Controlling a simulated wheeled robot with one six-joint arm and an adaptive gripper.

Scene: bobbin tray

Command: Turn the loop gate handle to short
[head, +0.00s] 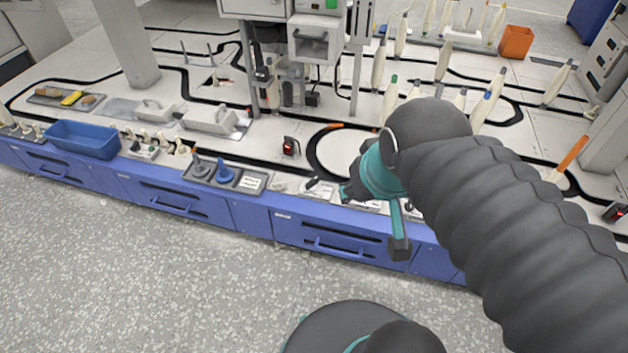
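A small black lever (312,183), which looks like the loop gate handle, sits on a pale plate at the table's front edge. Its exact setting is too small to read. My gripper (350,190) is just right of the lever, low over the front edge, seen from behind and small. My dark wrist cover and teal wrist hide much of it, so I cannot tell whether its fingers are apart or whether it touches anything. A black loop track (312,152) curves behind the lever, with an orange segment (335,125) at its top. My arm hides the loop's right side.
A small black device with a red light (290,146) stands left of the loop. White bobbins (388,100) stand behind. Blue drawers (330,239) front the table.

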